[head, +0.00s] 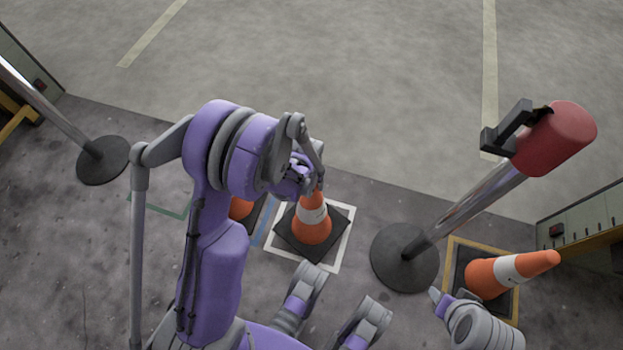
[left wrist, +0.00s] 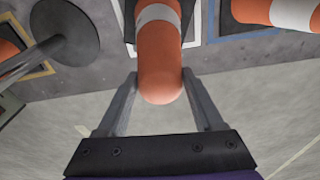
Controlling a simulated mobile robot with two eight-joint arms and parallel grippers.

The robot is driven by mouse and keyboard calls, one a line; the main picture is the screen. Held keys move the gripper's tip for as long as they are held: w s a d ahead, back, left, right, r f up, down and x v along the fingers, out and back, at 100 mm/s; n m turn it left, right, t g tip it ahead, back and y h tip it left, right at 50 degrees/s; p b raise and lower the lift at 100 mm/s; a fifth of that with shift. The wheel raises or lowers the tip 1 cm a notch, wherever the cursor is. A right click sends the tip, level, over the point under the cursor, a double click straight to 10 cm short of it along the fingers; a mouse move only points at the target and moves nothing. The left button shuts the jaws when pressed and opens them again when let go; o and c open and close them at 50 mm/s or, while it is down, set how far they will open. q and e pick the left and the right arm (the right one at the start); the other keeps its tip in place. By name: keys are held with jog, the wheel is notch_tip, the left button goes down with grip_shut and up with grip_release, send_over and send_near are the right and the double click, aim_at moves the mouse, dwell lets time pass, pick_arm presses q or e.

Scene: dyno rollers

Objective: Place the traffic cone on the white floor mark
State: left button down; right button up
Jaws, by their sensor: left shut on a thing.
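An orange traffic cone (head: 312,222) with a white band and black square base is inside the white floor mark (head: 334,264). Its base is turned relative to the white outline, and its corners reach the outline's edges. It looks upright; I cannot tell whether the base touches the floor. My left gripper (head: 312,178) is shut on the cone's tip from above. In the left wrist view the cone (left wrist: 160,50) stands between the two fingers (left wrist: 160,100). My right gripper (head: 440,297) is at lower right, near another cone; its jaw opening is unclear.
Another cone (head: 240,208) stands left by a blue mark (head: 266,222), partly hidden by my arm. A tilted-looking cone (head: 500,273) is on a yellow mark (head: 508,300) at right. Post bases (head: 405,260) (head: 103,160) flank the area. A green mark (head: 150,209) lies left.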

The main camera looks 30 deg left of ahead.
pick_arm(q)
notch_tip(320, 180, down, 3)
jog(key=shift+f+b, duration=0.2)
jog(key=shift+b, duration=0.3)
grip_release()
